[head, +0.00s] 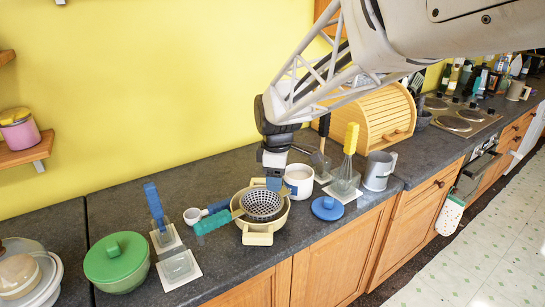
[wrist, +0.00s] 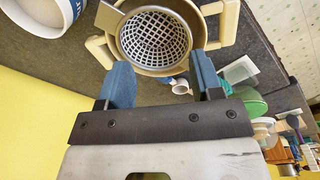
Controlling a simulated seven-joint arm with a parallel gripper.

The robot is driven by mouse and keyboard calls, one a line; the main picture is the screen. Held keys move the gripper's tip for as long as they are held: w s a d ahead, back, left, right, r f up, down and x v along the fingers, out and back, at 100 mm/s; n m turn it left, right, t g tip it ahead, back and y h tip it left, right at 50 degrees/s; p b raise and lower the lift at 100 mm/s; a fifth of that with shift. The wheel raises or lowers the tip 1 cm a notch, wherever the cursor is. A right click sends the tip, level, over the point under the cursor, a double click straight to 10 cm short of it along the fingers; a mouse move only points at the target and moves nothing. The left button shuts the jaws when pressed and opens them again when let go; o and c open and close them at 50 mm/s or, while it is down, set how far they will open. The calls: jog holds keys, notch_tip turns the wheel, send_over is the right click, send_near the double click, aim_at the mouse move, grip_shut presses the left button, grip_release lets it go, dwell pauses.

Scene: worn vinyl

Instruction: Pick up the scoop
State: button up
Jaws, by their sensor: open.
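The scoop (head: 194,215), a small white cup with a blue handle, lies on the dark counter to the left of the beige pot. In the wrist view the scoop (wrist: 180,87) shows small, beyond the pot's rim and partly hidden. My gripper (head: 274,183) points down over the back edge of the pot, to the right of the scoop and apart from it. In the wrist view my gripper (wrist: 161,66) has its two blue fingers spread with nothing between them.
A white crock (head: 299,181) stands right of my gripper. A blue brush (head: 154,207) and green lidded pot (head: 116,261) stand left.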

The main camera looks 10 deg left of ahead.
aim_at(216, 205)
jog(key=w+a+f+n, duration=0.1)
jog(key=a+f+n, duration=0.1)
jog(key=a, duration=0.4)
jog(key=w+a+f+n, duration=0.1)
jog(key=a+f+n, duration=0.2)
jog(key=a, duration=0.4)
jog(key=w+a+f+n, duration=0.1)
jog(key=a+f+n, duration=0.1)
jog(key=a+f, duration=0.2)
jog(key=shift+a+n+g, duration=0.4)
jog(key=shift+a, duration=0.8)
jog(key=shift+f, duration=1.25)
jog(key=shift+f, duration=0.1)
jog(key=shift+s+f, duration=0.1)
jog(key=shift+f, duration=2.45)
jog(key=c, duration=1)
jog(key=shift+r, duration=0.15)
